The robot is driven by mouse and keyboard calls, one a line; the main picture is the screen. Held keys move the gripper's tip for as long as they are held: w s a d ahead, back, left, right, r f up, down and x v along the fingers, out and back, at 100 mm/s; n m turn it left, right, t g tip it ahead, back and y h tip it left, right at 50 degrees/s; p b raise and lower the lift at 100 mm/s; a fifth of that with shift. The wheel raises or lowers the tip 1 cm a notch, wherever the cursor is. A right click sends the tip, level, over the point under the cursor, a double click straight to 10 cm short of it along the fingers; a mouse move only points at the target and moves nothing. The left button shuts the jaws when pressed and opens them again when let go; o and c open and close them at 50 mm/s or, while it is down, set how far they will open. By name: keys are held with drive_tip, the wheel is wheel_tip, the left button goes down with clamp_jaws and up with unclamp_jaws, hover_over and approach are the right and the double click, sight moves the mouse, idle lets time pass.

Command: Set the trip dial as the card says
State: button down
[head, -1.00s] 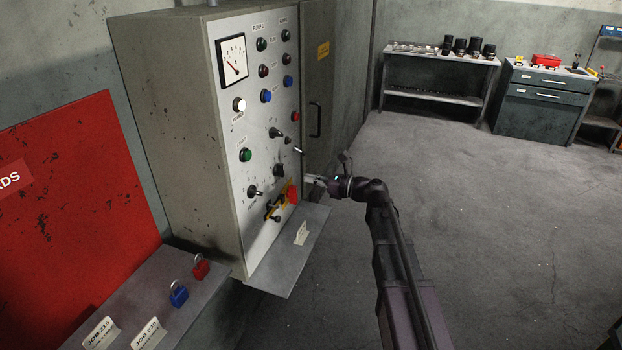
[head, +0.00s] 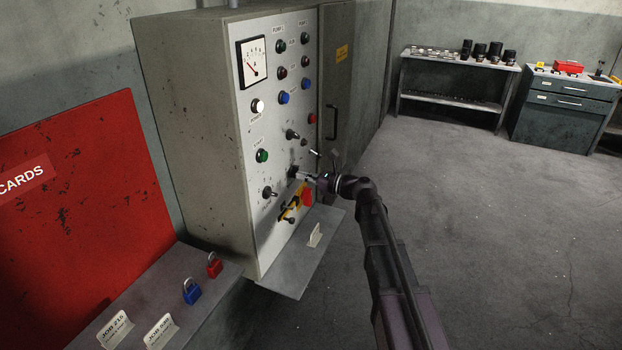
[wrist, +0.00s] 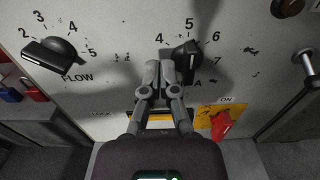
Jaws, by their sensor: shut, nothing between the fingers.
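A black dial knob (wrist: 186,54) with a scale showing 5, 6 and 7 is on the grey panel in the wrist view. In the head view this dial (head: 293,171) is low on the panel. I cannot tell which number it points at. My gripper (wrist: 164,70) is shut and empty, its fingertips at the dial's lower left and partly over it; contact is unclear. In the head view my gripper (head: 307,176) is just right of the dial. A small card (head: 314,236) stands on the shelf below the panel; its writing is unreadable.
A FLOW knob (wrist: 58,52) is left of the dial. A red switch handle (wrist: 220,124) on a yellow plate is below right. A metal handle (wrist: 306,64) sticks out at right. Blue (head: 191,291) and red (head: 214,266) padlocks stand on the ledge. The floor at right is clear.

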drive_tip(key=shift+x, duration=0.75)
drive_tip(key=shift+w+d+r, duration=0.1)
drive_tip(key=shift+w+d, duration=0.15)
drive_tip(key=shift+w, duration=0.45)
idle(1.8)
drive_tip(key=shift+w+d, duration=0.2)
drive_tip(key=shift+w, duration=0.25)
idle(2.0)
drive_tip(key=shift+s+d+r+p, duration=0.1)
drive_tip(key=shift+s+r+p, duration=0.1)
drive_tip(key=shift+p, duration=0.1)
drive_tip(key=shift+d, duration=0.15)
idle(0.5)
drive_tip(key=v, duration=0.7)
drive_tip(key=shift+s+d, duration=0.2)
drive_tip(key=shift+d, duration=0.1)
idle(0.4)
